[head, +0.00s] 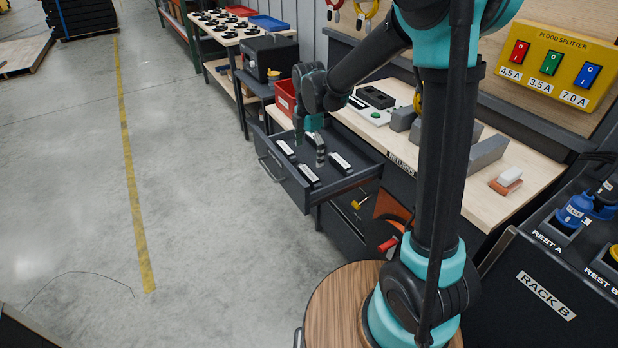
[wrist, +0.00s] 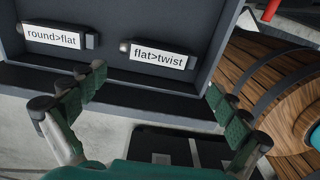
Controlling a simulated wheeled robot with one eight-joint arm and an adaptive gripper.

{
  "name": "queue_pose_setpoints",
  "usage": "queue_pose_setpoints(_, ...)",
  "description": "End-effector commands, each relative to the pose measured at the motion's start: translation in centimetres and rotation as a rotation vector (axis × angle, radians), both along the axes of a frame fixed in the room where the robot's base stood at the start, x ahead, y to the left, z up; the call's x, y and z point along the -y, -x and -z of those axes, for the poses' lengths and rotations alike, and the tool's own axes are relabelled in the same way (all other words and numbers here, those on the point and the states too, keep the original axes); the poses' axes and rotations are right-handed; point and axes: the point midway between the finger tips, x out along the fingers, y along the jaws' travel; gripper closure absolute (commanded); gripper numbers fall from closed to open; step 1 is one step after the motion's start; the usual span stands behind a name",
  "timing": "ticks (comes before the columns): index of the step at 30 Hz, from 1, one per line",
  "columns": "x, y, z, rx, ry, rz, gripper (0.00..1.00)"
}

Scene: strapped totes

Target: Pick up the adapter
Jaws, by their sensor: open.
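Several small black adapters with white labels lie in the open drawer (head: 322,190). In the head view one is at the left (head: 286,149), one near the front (head: 309,174) and one at the right (head: 341,161). In the wrist view one adapter is labelled "round>flat" (wrist: 52,38) and another "flat>twist" (wrist: 158,56). My gripper (head: 311,148) is over the drawer, pointing down. In the wrist view my gripper (wrist: 156,84) is open and empty, with its fingers apart over the drawer's wall. The "flat>twist" adapter lies just beyond the gap between the fingertips.
The drawer's walls surround the adapters. A workbench (head: 525,172) with grey blocks stands behind, and a red bin (head: 284,96) is beside the drawer. A round wooden top (head: 330,305) is in front. Rack B (head: 545,290) is at the right.

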Motion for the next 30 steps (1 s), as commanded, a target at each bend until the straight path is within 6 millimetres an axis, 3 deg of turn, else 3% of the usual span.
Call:
queue_pose_setpoints(3, 0.0, 0.0, 2.0, 0.0, 0.0, 0.001, 0.0)
queue_pose_setpoints(11, 0.0, 0.0, 3.8, 0.0, 0.0, 0.001, 0.0)
queue_pose_setpoints(21, 0.0, -0.2, 8.1, 0.0, 0.0, 0.001, 0.0)
queue_pose_setpoints(30, 0.0, -0.2, 8.7, 0.0, 0.0, 0.001, 0.0)
